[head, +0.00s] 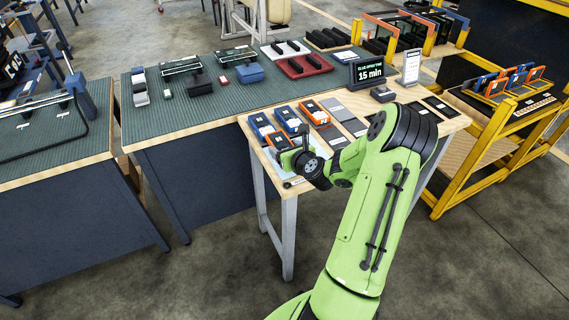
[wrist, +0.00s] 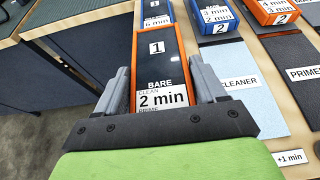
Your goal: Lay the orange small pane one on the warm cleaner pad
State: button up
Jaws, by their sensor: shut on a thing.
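My gripper (wrist: 165,88) is shut on the orange small pane one (wrist: 160,58). It grips the pane by its sides; the label reads 1, BARE, CLEAN 2 min. In the head view the orange pane (head: 279,140) is at the left end of the wooden table, partly hidden by my gripper. A grey-blue pad (wrist: 240,72) labelled CLEANER lies just right of my gripper in the wrist view. Its left part is hidden by the finger, so I cannot read whether it is the warm one. I cannot tell whether the pane touches the table.
Beyond the held pane lies a blue pane (wrist: 158,12) numbered 1. Blue (wrist: 215,14) and orange (wrist: 275,10) panes numbered 2 lie to the right. A dark PRIMER pad (wrist: 292,70) and a +1 min tag (wrist: 290,158) are further right. A timer sign (head: 367,71) stands behind.

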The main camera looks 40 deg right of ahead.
jog(key=shift+f+b, duration=0.7)
jog(key=shift+f, duration=1.1)
jog(key=o, duration=1.2)
